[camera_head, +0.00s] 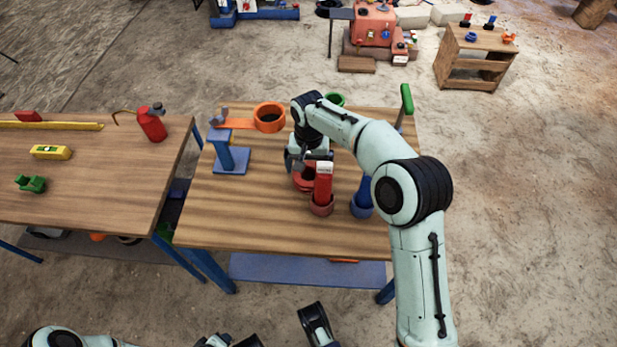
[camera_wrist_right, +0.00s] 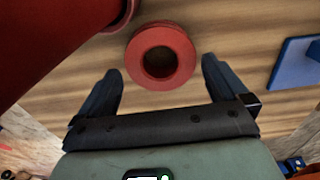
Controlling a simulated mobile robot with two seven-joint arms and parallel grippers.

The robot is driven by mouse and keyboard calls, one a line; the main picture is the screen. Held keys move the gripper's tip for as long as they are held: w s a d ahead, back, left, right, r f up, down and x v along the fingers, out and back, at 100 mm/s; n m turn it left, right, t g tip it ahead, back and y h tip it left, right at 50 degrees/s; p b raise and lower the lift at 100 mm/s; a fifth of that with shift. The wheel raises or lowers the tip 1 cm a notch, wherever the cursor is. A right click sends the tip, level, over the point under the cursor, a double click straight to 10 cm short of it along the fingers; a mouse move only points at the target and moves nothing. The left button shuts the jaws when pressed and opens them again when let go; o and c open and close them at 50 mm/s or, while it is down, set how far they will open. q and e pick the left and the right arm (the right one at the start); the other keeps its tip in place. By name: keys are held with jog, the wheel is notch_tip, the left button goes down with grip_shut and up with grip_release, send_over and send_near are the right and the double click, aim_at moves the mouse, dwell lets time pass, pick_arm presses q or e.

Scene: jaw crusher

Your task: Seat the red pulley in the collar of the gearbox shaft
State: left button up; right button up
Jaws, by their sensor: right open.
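The red pulley (camera_wrist_right: 184,55) is a round red piece with a dark centre hole on the wooden table. In the right wrist view it lies just beyond my fingertips, about midway between them. In the head view it shows partly (camera_head: 303,183), beneath my right gripper (camera_head: 309,162). My right gripper is open and empty; its two fingers show in the wrist view (camera_wrist_right: 162,78). I cannot tell how far above the pulley it is. Part of my left arm shows at the bottom edge of the head view; its jaws are not clear. I cannot make out the gearbox shaft's collar.
A red labelled handle (camera_head: 323,178) stands in a red cup close to the pulley, and a blue one (camera_head: 362,192) stands to its right. A blue stand (camera_head: 231,160) and orange ring (camera_head: 269,118) are on the left. A red machine (camera_head: 373,22) and wooden shelf (camera_head: 466,75) stand behind.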

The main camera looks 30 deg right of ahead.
aim_at(309, 172)
notch_tip(309, 172, down, 3)
jog(key=shift+w+d+f+b, duration=0.1)
jog(key=shift+w+b, duration=0.05)
jog(key=shift+b, duration=0.35)
jog(key=shift+f, duration=0.7)
pick_arm(q)
jog(key=shift+s+a+f, duration=0.1)
jog(key=shift+a+f, duration=0.15)
jog(key=shift+f, duration=0.35)
jog(key=shift+s+a+f, duration=0.1)
jog(key=shift+a+f, duration=0.1)
jog(key=shift+f, duration=0.35)
pick_arm(e)
jog(key=c, duration=1.5)
jog(key=shift+w+r, duration=0.1)
jog(key=shift+r, duration=0.1)
jog(key=shift+c, duration=0.7)
jog(key=shift+r, duration=0.1)
